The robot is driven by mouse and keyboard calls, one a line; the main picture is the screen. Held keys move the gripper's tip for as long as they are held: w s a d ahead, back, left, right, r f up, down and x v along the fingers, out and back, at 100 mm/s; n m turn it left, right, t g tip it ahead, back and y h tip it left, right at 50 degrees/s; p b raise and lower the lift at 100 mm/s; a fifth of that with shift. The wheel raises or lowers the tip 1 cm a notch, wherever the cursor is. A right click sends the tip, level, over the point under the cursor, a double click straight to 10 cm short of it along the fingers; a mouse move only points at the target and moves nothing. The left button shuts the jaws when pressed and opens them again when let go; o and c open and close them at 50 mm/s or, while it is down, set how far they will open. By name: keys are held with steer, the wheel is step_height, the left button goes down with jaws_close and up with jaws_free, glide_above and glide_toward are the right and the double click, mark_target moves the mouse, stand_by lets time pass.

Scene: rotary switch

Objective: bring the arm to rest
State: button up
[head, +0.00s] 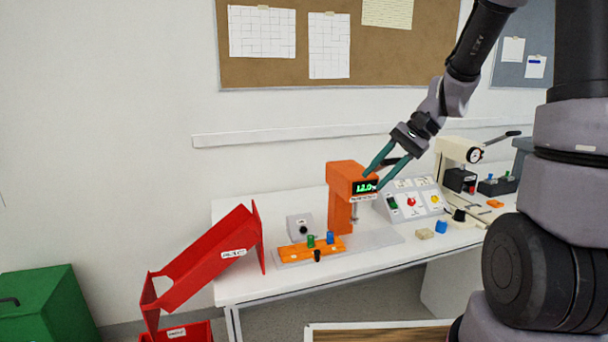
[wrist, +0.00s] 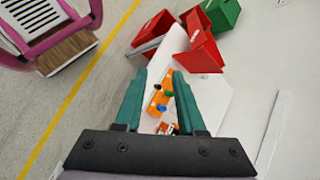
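My arm reaches down from the upper right in the head view. My gripper (head: 372,182) has teal fingers and points down and left, in front of or above the orange press with a lit green display (head: 349,172). In the wrist view the two fingers of my gripper (wrist: 159,75) stand apart with nothing held between them. A sloped grey control panel (head: 421,212) with green, red and yellow controls stands right of the press. A small grey box with a black knob (head: 303,229) sits left of the press.
An orange fixture with coloured pegs (head: 296,253) lies on the white table (head: 256,286). A red chute (head: 207,262) stands at the table's left end. A green bin (head: 48,310) is further left. A cream press (head: 458,157) stands at the right.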

steer(key=s+d+r+n+t+h, duration=0.1)
steer(key=s+d+r+t+h, duration=0.2)
steer(key=r, duration=0.4)
steer(key=s+d+r+n+t+h, duration=0.2)
steer(key=s+d+r+t+h, duration=0.1)
steer(key=s+r, duration=0.5)
steer(key=shift+d+r+t, duration=0.25)
steer(key=shift+d+t, duration=0.65)
